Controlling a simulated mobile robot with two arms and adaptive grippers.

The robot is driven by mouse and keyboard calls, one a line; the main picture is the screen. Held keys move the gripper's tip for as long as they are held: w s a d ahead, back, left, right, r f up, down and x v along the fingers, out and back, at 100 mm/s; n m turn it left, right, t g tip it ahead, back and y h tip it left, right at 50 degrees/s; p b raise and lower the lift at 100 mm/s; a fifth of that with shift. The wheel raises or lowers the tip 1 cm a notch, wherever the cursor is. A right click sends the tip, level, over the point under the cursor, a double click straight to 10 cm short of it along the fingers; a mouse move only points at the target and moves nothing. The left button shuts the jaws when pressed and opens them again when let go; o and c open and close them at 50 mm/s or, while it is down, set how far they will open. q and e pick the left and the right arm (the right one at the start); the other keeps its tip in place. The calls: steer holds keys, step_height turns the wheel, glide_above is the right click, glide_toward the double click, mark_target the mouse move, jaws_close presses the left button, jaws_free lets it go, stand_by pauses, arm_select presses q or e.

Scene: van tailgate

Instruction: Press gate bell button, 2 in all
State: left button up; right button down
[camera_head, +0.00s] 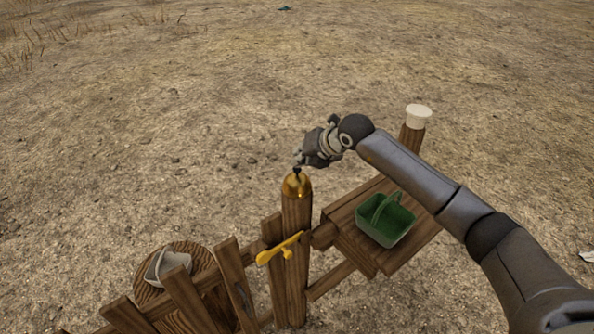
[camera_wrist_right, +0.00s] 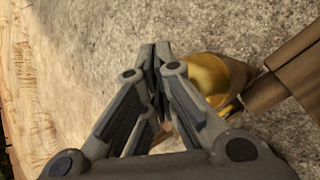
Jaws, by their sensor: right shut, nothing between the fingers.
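A brass bell (camera_head: 297,186) sits on top of a wooden gate post (camera_head: 296,250) in the head view, with a small dark button (camera_head: 297,171) on its top. My right gripper (camera_head: 301,160) is shut and empty, its fingertips just above the button; I cannot tell whether they touch it. In the right wrist view the shut fingers (camera_wrist_right: 157,55) are beside the brass bell (camera_wrist_right: 208,78), and the button is hidden there. My left gripper is not in view.
A yellow latch handle (camera_head: 280,249) is on the post below the bell. A grey container (camera_head: 166,266) sits on a round wooden top at the lower left.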

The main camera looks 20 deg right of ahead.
steer(key=shift+f+b, duration=0.5)
steer(key=shift+f, duration=0.1)
stand_by(0.7)
steer(key=shift+r, duration=0.2)
steer(key=shift+r+p, duration=0.5)
steer(key=shift+r, duration=0.35)
steer(key=shift+r+p, duration=1.35)
steer(key=shift+r, duration=1.2)
